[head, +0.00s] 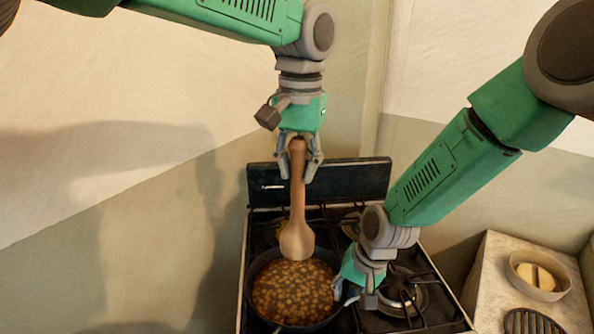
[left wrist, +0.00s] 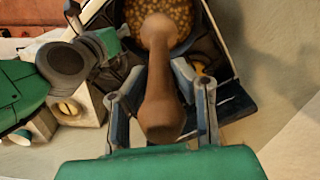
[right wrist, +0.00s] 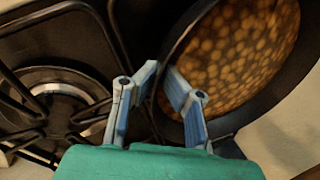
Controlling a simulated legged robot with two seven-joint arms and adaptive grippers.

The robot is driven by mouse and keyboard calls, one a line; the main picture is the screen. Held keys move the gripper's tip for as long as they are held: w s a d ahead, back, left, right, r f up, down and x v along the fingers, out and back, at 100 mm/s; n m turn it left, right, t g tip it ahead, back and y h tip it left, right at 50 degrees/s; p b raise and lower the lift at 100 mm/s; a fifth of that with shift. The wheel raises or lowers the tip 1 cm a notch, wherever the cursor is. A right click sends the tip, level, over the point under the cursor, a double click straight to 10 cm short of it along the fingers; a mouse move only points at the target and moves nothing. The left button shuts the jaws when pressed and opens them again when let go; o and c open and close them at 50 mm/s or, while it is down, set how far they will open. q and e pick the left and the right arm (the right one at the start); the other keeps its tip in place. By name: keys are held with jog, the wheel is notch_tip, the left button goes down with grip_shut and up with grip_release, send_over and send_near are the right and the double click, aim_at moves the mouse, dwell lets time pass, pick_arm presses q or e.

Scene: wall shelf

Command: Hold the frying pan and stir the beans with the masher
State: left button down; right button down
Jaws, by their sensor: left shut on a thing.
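The dark frying pan (head: 322,319) full of brown beans (head: 290,290) sits on the front left of the stove. The wooden masher (head: 297,205) hangs upright with its wide end over the back part of the pan; whether it touches the beans I cannot tell. My left gripper (head: 298,177) is shut on the masher's upper handle; the left wrist view also shows the masher (left wrist: 160,100) between the fingers. My right gripper (head: 345,295) is at the pan's right side. In the right wrist view its fingertips (right wrist: 161,69) close around the pan's rim (right wrist: 182,35), one outside and one inside.
The black stove (head: 415,290) has burner grates right of the pan and a raised back panel (head: 335,183). A counter (head: 485,270) at the right holds a bowl (head: 545,290) with yellowish contents and a dark round grate (head: 530,321). Walls stand close at left and behind.

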jog(key=c, duration=1.6)
grip_release()
jog(key=shift+c, duration=0.2)
